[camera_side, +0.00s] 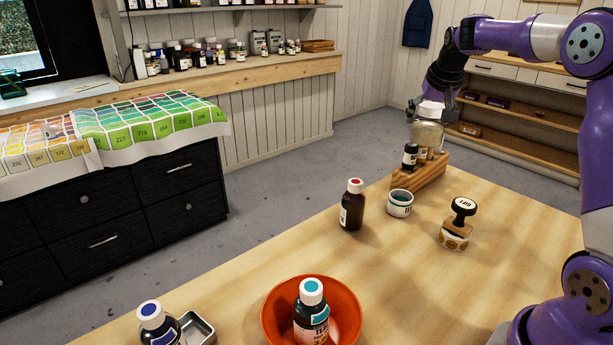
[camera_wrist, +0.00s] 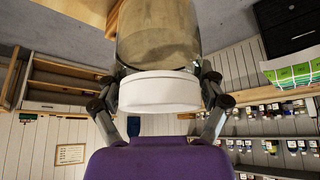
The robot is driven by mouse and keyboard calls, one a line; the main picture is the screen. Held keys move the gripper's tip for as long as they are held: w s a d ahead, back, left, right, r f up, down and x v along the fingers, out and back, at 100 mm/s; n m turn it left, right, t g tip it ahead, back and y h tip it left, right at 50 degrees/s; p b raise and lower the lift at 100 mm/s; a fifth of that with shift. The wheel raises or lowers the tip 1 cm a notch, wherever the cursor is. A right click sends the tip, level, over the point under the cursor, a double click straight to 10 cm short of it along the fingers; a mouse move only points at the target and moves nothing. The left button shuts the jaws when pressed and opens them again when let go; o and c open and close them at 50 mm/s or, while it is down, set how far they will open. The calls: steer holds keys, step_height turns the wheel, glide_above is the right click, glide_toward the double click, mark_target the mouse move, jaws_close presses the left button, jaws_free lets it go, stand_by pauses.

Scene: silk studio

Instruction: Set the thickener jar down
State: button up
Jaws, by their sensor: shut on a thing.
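The thickener jar (camera_side: 427,131) is a clear jar of beige powder with a white lid. My gripper (camera_side: 432,106) is shut on its lid, near the far end of the table (camera_side: 520,260). In the side view the jar is upright, behind and above a wooden rack (camera_side: 420,172) with small bottles. Its base is hidden, so I cannot tell whether it touches anything. In the wrist view the jar (camera_wrist: 158,35) fills the top middle, and my gripper's fingers (camera_wrist: 160,92) press the white lid from both sides.
A brown bottle with a red-dotted cap (camera_side: 352,206), an open white pot (camera_side: 400,203) and a stamp (camera_side: 462,212) stand near the rack. An orange bowl (camera_side: 350,312) holds a teal-capped bottle (camera_side: 312,312). A blue-capped bottle (camera_side: 156,325) and metal tray (camera_side: 198,328) are at front left. The table's right side is clear.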

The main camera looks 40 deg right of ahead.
steer(key=w+a+n+t+y, duration=0.1)
steer(key=w+a+n, duration=0.2)
steer(key=a, duration=0.5)
steer(key=w+a+n+t+y, duration=0.1)
steer(key=w+a+n+y, duration=0.15)
steer(key=a, duration=0.55)
steer(key=s+a+n+y, duration=0.25)
steer(key=a+n, duration=0.65)
steer(key=a, duration=1.1)
steer(key=shift+g+y, duration=0.4)
steer(key=shift+w+d+f, duration=0.1)
steer(key=shift+w+f, duration=0.05)
steer(key=shift+f, duration=2.45)
steer(key=shift+w+f, duration=0.15)
steer(key=shift+f, duration=2.4)
steer(key=shift+w+d+f, duration=0.1)
steer(key=shift+w+f, duration=0.05)
steer(key=shift+f, duration=2.45)
steer(key=shift+f, duration=0.1)
steer(key=o, duration=1.1)
